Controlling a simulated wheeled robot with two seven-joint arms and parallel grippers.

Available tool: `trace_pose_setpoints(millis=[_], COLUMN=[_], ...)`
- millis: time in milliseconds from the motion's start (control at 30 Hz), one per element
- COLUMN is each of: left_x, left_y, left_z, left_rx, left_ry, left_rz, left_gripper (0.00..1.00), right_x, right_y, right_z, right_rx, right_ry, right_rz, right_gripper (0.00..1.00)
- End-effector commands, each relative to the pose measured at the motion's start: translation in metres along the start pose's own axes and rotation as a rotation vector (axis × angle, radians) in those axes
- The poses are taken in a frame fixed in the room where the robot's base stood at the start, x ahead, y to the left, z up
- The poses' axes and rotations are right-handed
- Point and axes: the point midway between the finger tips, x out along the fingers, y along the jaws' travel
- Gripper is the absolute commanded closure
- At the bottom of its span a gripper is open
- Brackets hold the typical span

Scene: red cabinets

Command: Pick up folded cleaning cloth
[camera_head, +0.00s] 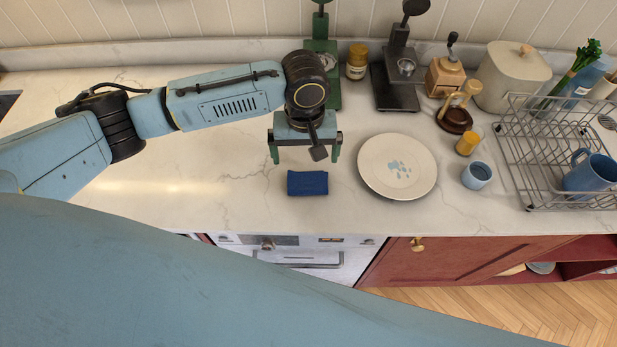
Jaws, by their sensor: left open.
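The folded cleaning cloth (307,183) is a small dark blue rectangle. It lies flat on the pale marble counter, left of the white plate and near the counter's front edge. My left gripper (305,158) is open and empty, with its two green fingers pointing down. In the picture it is just above the cloth, toward the back of the counter. The fingers look apart from the cloth, but their exact height above the counter is hard to tell. My right gripper is not in view.
A white plate (380,178) with blue marks is close right of the cloth. A blue cup (476,176), a yellow-topped shaker (467,144) and a wire dish rack (520,190) stand further right. A green stand (332,85), jar (357,62) and dark stand (396,95) are behind. Counter left of the cloth is clear.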

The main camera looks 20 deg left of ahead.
Motion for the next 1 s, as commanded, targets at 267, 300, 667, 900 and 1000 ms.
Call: trace_pose_setpoints(millis=[267, 300, 667, 900, 1000], left_x=[0.026, 0.029, 0.074, 0.075, 0.075], left_y=[0.001, 0.001, 0.004, 0.004, 0.004], left_z=[0.0, 0.0, 0.002, 0.002, 0.002], left_rx=[0.001, 0.001, 0.001, 0.002, 0.002], left_ry=[0.0, 0.0, 0.001, 0.001, 0.001], left_rz=[0.001, 0.001, 0.001, 0.002, 0.002], left_gripper=[0.0, 0.0, 0.0, 0.0, 0.13], right_x=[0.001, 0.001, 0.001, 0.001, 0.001], right_y=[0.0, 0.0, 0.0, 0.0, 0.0], right_z=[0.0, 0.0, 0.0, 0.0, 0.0], right_rx=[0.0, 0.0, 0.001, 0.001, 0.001], right_ry=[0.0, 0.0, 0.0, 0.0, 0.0], right_rz=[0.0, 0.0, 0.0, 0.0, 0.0], right_gripper=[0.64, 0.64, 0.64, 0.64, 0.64])
